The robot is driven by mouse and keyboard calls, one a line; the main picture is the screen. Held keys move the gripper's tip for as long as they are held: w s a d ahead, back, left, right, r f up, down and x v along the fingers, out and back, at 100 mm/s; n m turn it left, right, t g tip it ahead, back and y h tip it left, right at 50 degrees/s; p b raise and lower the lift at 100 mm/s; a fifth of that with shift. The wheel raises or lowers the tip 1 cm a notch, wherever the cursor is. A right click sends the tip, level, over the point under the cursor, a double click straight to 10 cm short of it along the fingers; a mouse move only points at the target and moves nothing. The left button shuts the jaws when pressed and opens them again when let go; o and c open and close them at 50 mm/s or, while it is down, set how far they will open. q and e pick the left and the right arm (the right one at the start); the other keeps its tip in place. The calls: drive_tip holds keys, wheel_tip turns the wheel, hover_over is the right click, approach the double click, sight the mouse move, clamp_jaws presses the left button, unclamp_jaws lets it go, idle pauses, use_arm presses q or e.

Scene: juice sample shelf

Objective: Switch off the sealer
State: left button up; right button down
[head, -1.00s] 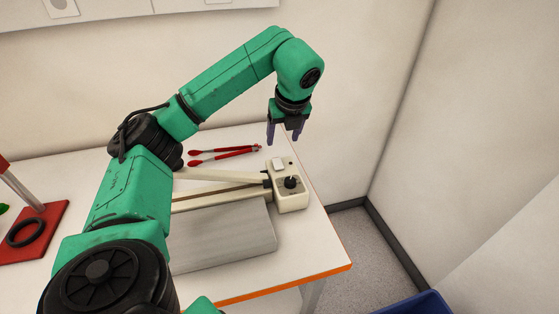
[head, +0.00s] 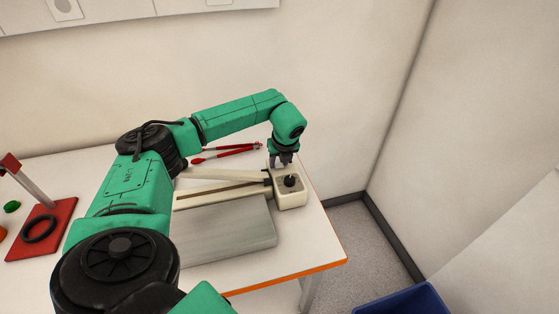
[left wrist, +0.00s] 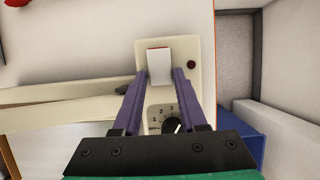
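The sealer is a long cream device with a boxy end (head: 292,198) near the table's right edge; its arm (head: 225,174) extends left. In the left wrist view its end (left wrist: 199,88) carries a white rocker switch (left wrist: 159,66) with a red strip along its far edge. A black dial (left wrist: 172,125) with printed numbers is nearer. My left gripper (head: 281,163) points down over the far part of the end box and hides the switch in the head view. Its purple fingers (left wrist: 159,74) are apart, on either side of the switch in the wrist picture; contact is unclear. My right gripper is out of view.
Red-handled tongs (head: 226,153) lie behind the sealer. A grey plate (head: 225,232) lies along its front. A red stand base (head: 58,215) with a black ring (head: 39,229) is at left. A blue bin (head: 405,302) stands on the floor at right.

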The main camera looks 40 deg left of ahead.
use_arm(q)
clamp_jaws()
drive_tip(key=shift+w+a+h, duration=0.1)
drive_tip(key=shift+h, duration=0.2)
drive_tip(key=shift+w+r+g+h+b, duration=0.1)
drive_tip(key=shift+g+h+b, duration=0.2)
drive_tip(key=shift+g+h, duration=0.15)
drive_tip(key=shift+w+a+r+g+h, duration=0.1)
drive_tip(key=shift+a+r+g+h, duration=0.15)
drive_tip(key=shift+g+h, duration=0.4)
drive_tip(key=o, duration=0.6)
unclamp_jaws()
